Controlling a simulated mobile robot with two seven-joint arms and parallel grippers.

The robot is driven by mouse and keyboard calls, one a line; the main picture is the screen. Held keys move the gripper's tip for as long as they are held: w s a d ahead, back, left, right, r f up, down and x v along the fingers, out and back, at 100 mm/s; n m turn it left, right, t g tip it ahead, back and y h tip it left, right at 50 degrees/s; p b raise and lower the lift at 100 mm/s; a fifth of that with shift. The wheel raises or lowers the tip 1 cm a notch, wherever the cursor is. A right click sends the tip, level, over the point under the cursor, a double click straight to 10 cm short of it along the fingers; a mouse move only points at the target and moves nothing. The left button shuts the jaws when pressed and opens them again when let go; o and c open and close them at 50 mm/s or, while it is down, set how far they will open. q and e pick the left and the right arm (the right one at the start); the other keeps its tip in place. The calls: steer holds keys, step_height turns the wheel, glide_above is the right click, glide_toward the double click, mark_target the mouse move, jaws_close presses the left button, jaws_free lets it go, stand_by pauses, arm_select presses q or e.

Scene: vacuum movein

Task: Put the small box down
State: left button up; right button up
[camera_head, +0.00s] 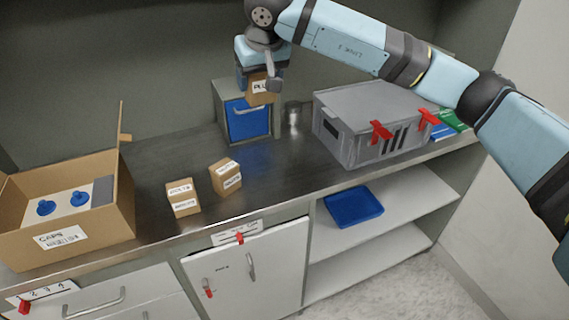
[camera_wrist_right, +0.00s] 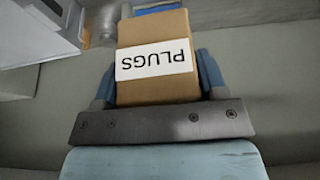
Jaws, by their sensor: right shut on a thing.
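The small box (camera_head: 260,89) is brown cardboard with a white label. In the right wrist view the small box (camera_wrist_right: 158,88) shows the word PLUGS upside down, with one finger on each side. My right gripper (camera_head: 262,82) is shut on it and holds it in front of the upper part of a grey cabinet with a blue drawer (camera_head: 248,120), at the back of the counter. I cannot tell the exact gap between box and cabinet. My left gripper is in neither view.
Two small labelled boxes, one (camera_head: 182,198) and another (camera_head: 226,177), stand on the dark counter (camera_head: 150,160). An open CAPS carton (camera_head: 62,240) is at left. A grey lidded crate (camera_head: 360,150) is at right, a metal cup (camera_head: 292,115) beside it. A blue tray (camera_head: 353,206) lies on the shelf below.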

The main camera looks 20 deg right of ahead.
mark_target(263, 90)
steer(key=f+b, duration=0.2)
steer(key=f, duration=0.1)
steer(key=shift+d, duration=0.3)
step_height(263, 90, down, 20)
steer(key=shift+r+b, duration=0.1)
steer(key=shift+b, duration=0.8)
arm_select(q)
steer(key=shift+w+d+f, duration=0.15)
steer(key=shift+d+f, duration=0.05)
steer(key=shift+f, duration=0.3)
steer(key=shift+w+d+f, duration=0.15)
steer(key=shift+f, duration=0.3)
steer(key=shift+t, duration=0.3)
arm_select(e)
steer(key=o, duration=1)
steer(key=shift+f, duration=0.2)
steer(key=shift+o, duration=0.2)
